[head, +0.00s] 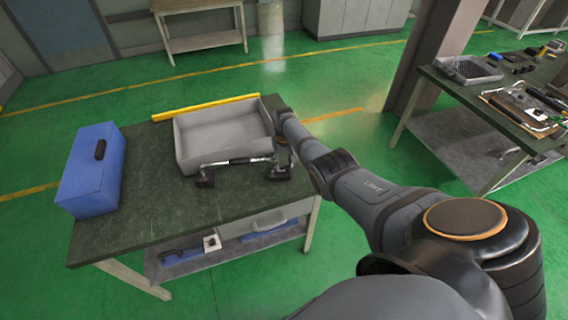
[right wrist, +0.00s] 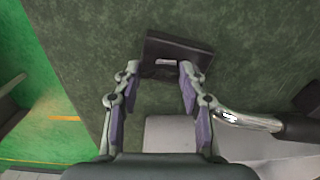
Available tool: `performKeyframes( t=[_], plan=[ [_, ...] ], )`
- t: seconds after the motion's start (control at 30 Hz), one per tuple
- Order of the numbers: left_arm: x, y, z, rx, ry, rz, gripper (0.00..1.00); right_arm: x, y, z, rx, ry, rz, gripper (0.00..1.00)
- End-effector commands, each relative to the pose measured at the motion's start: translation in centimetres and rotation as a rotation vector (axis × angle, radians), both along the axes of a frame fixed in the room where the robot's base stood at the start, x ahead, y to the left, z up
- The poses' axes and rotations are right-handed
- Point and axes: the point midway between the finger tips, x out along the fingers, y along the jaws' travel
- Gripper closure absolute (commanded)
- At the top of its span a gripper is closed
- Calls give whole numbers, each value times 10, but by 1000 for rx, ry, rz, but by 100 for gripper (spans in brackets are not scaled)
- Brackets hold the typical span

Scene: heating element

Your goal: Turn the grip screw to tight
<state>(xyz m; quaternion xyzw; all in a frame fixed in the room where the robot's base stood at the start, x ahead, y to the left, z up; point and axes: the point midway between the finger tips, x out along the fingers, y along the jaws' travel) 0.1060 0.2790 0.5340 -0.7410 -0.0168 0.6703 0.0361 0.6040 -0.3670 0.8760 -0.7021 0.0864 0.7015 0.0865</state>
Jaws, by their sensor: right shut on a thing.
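A bar-shaped part with a black grip and silver ends (head: 238,160) lies in front of the grey tray in the head view. It has dark end pieces; the left one (head: 204,179) rests on the bench. A silver section of the bar (right wrist: 245,119) runs off to the right. The fingertips partly hide the end piece, and I cannot make out a separate grip screw. My left gripper is not in view.
The grey tray (head: 222,136) stands on the green workbench (head: 150,205), beside a blue box (head: 92,170) at left. A yellow strip (head: 205,107) lies behind the tray. The bench front is mostly clear. Another loaded bench (head: 440,82) stands at right.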

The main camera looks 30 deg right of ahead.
Motion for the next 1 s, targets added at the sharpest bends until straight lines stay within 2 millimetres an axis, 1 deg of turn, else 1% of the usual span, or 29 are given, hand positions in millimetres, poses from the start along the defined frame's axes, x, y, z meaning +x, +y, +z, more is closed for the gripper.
performKeyframes(
  t=[0.63,0.67,0.7,0.8,1.0],
  plan=[
    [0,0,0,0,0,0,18,-1,-1,-1,-1,2,-1,91],
    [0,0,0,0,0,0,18,-1,-1,-1,-1,2,-1,55],
    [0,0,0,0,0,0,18,-1,-1,-1,-1,2,-1,50],
    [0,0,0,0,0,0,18,-1,0,-1,0,2,0,36],
    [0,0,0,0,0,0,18,0,0,0,0,1,0,36]
  ],
)
